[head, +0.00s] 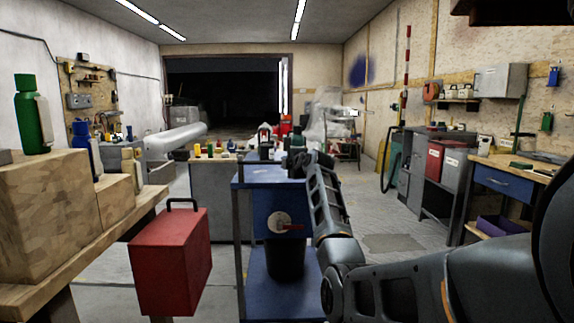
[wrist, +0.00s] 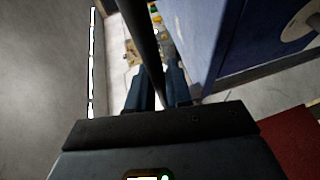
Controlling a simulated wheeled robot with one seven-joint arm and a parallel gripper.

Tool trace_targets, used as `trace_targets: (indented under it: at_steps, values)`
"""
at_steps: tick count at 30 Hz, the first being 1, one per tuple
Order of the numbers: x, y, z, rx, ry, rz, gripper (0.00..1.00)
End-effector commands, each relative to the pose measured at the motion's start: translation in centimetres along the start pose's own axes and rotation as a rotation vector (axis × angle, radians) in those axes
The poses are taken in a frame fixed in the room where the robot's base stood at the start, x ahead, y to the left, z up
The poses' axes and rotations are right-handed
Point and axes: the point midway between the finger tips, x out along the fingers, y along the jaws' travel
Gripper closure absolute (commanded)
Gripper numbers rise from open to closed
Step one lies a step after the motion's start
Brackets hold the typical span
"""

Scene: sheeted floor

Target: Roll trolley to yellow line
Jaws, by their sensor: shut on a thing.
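The blue trolley (head: 265,182) stands in front of me in the middle of the head view, with a lower blue shelf (head: 300,296) and a dark bucket (head: 285,258) on it. My gripper (head: 297,162) is at the right side of its top. In the wrist view my gripper (wrist: 153,88) has its two fingers on either side of a dark bar (wrist: 143,38), which looks like the trolley's handle. The trolley's blue side panel (wrist: 235,45) is to the right of the bar. I cannot make out a yellow line on the floor in either view.
A wooden bench (head: 130,222) with boxes and bottles is close on the left. A red box (head: 172,262) is between it and the trolley. A cluttered bench (head: 215,187) stands behind the trolley. Cabinets (head: 445,170) line the right wall. Grey floor (head: 385,215) is open right of the trolley.

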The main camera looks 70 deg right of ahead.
Motion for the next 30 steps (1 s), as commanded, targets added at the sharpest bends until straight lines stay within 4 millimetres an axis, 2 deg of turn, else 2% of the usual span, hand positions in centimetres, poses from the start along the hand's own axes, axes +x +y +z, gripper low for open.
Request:
trace_targets:
  at_steps: [2, 3, 9, 20, 30]
  values:
    - [0.0, -0.2, 0.0, 0.001, 0.0, -0.003, 1.0]
    - [0.0, -0.2, 0.0, 0.001, 0.0, -0.003, 0.78]
    - [0.0, -0.1, 0.0, 0.0, 0.0, -0.002, 0.6]
    - [-0.7, 0.0, 0.1, -0.001, -0.001, 0.0, 0.6]
    - [-5.4, 0.0, 0.0, -0.001, -0.001, 0.0, 0.6]
